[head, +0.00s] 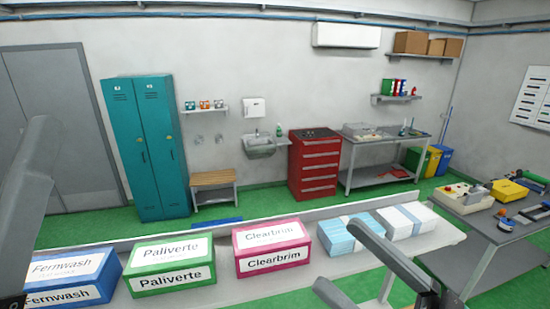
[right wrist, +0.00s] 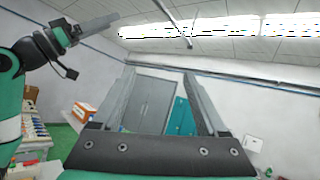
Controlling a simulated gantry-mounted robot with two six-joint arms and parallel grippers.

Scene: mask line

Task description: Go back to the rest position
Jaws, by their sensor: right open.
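My right gripper (head: 335,253) reaches in from the bottom right of the head view, over the near edge of the long pale table. Its two grey fingers stand wide apart with nothing between them. The right wrist view (right wrist: 158,70) also shows them open and empty, with the room's door and lockers behind. Part of my left gripper (head: 32,185) shows as a grey bar at the left edge of the head view. It also shows from the side at upper left in the right wrist view (right wrist: 95,28); its jaw gap is not visible.
The long table (head: 225,290) bears a blue Fernwash box (head: 70,275), a green Paliverte box (head: 170,265), a magenta Clearbrim box (head: 270,247), light-blue stacks (head: 338,236) and white stacks (head: 405,220). A grey bench (head: 465,255) with tools stands at right.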

